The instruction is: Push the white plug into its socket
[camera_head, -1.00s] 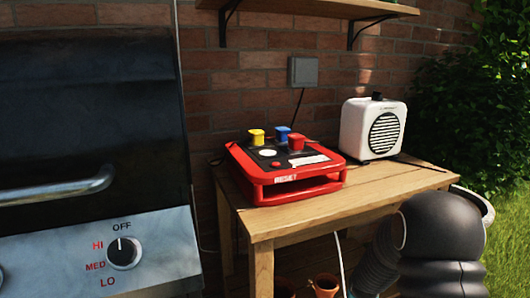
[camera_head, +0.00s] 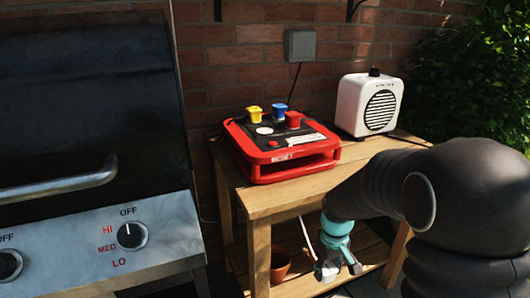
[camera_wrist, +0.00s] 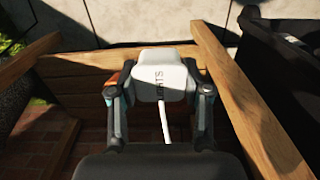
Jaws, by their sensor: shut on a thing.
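The white plug (camera_wrist: 160,78), with dark lettering and a white cord, is held between the two fingers of my gripper (camera_wrist: 158,92) in the wrist view. In the head view my gripper (camera_head: 337,266) is low beside the table's lower shelf, below the tabletop, with the plug (camera_head: 327,271) partly hidden.
The wooden table (camera_head: 262,203) has a white speaker (camera_head: 369,104) behind the board at right. A terracotta pot (camera_head: 281,264) stands below. A grill (camera_head: 80,90) is at left. A grey box (camera_head: 300,44) is on the brick wall.

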